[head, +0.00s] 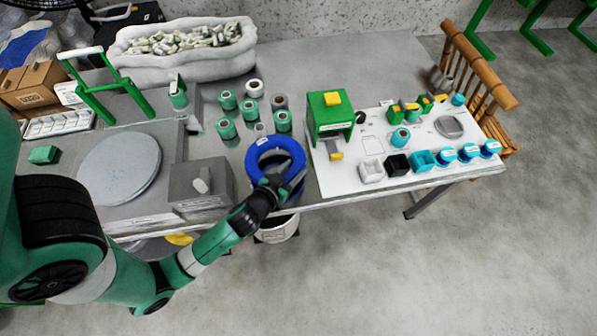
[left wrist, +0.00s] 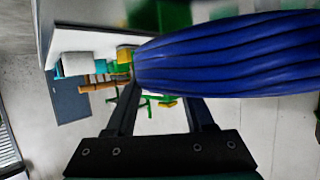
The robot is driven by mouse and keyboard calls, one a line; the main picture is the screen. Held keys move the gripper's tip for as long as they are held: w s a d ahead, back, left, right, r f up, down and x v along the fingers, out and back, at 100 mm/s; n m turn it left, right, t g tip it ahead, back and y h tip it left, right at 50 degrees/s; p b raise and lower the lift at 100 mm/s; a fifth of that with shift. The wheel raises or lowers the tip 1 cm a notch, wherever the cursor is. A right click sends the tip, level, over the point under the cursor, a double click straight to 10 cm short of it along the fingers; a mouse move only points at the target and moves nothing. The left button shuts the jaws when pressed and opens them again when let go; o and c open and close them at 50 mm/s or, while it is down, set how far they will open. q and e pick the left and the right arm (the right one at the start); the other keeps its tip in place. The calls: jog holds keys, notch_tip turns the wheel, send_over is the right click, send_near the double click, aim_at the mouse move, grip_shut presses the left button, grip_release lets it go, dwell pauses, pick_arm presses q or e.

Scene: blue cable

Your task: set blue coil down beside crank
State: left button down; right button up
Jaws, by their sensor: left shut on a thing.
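The blue coil (head: 276,152) is a thick ring of blue cable with a white label, at the table's front edge in the head view. My left gripper (head: 284,182) is shut on its near side. In the left wrist view the coil (left wrist: 235,55) spans the upper right, across the ends of the gripper fingers (left wrist: 160,100). Whether the coil touches the table is unclear. A green box (head: 329,112) with yellow parts stands to its right; a dark round part (head: 361,118) beside the box may be the crank, but I cannot tell. My right gripper is out of view.
A grey box (head: 202,188) stands left of the coil. Several green spools (head: 228,129) stand behind it. A white board (head: 410,150) on the right holds small boxes and blue round items. A white bucket (head: 277,230) is below the table edge.

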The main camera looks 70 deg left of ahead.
pick_arm(q)
jog(key=f+b, duration=0.3)
jog(key=f, duration=0.1)
jog(key=shift+w+a+b, duration=0.3)
jog(key=shift+w+b, duration=0.1)
jog(key=shift+s+d, duration=0.2)
jog(key=shift+w+a, duration=0.1)
jog(key=shift+c, duration=1.3)
grip_release()
jog(key=shift+f, duration=0.1)
jog(key=shift+r+p, duration=0.25)
jog(key=shift+p, duration=0.05)
jog(key=v, duration=1)
jog(key=shift+s+d+f+p, duration=0.1)
jog(key=shift+s+d+p, duration=0.2)
jog(key=shift+s+p, duration=0.05)
jog(key=shift+s+d+r, duration=0.2)
jog(key=shift+s+r, duration=0.15)
jog(key=shift+s, duration=0.2)
